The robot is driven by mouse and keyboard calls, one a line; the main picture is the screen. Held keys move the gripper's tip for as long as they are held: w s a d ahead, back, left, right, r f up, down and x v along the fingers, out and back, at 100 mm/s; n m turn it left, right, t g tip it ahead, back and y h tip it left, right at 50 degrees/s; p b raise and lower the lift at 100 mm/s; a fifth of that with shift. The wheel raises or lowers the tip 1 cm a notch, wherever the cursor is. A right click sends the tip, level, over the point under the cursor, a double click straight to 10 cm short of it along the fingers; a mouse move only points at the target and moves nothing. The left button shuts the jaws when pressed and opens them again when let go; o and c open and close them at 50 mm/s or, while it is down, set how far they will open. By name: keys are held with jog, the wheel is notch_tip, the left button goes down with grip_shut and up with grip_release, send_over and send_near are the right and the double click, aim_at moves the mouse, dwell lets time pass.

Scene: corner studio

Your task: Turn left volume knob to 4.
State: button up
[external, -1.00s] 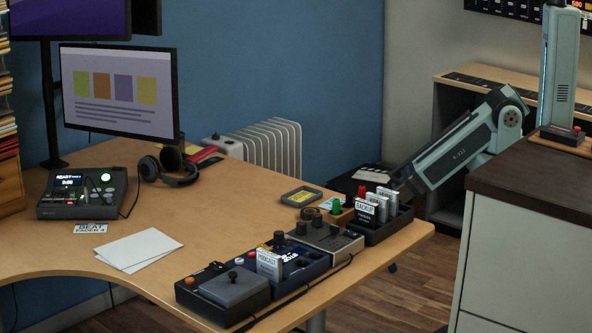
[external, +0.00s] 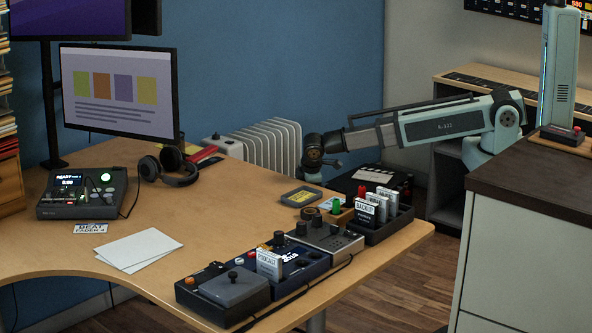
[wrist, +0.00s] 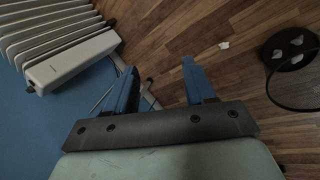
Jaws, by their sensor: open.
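Several dark knobs show in the external view on the gear along the desk's right front edge, among them on a grey box (external: 333,237) and a dark blue box (external: 310,266). Their labels and settings are too small to read, so I cannot tell which is the left volume knob. My gripper (external: 314,172) is beyond the far right side of the desk, behind this gear and apart from it. In the wrist view my gripper (wrist: 160,82) has two blue fingers spread wide with nothing between them. The wrist view shows no knobs.
A white radiator (external: 268,142) stands behind the desk near my gripper. Labelled cards stand in a black tray (external: 385,228). A mixer (external: 82,195), headphones (external: 168,168) and a monitor (external: 118,92) are at left. Wooden floor and a black reel (wrist: 291,48) lie below the wrist camera.

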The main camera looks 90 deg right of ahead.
jog(key=w+d+r+n+t+h, duration=0.1)
jog(key=w+r, duration=0.2)
jog(key=r, duration=0.2)
jog(key=w+d+r+t, duration=0.1)
jog(key=w+r, duration=0.2)
jog(key=r, duration=0.3)
jog(key=w+a+r+n, duration=0.1)
jog(key=a+r, duration=0.1)
jog(key=w+a+r+n, duration=0.1)
jog(key=w+a+r, duration=0.2)
jog(key=a+r, duration=0.1)
jog(key=shift+w+a+n+y, duration=0.15)
jog(key=shift+a+n+y, duration=0.15)
jog(key=shift+n, duration=0.1)
jog(key=w+a+r+n+y, duration=0.1)
jog(key=a+r+n+y, duration=0.15)
jog(key=a, duration=0.95)
jog(key=n+g+y, duration=0.3)
jog(key=n, duration=0.8)
send_near(317, 214)
notch_tip(317, 214, down, 9)
jog(key=shift+s+r, duration=0.1)
jog(key=shift+c, duration=0.5)
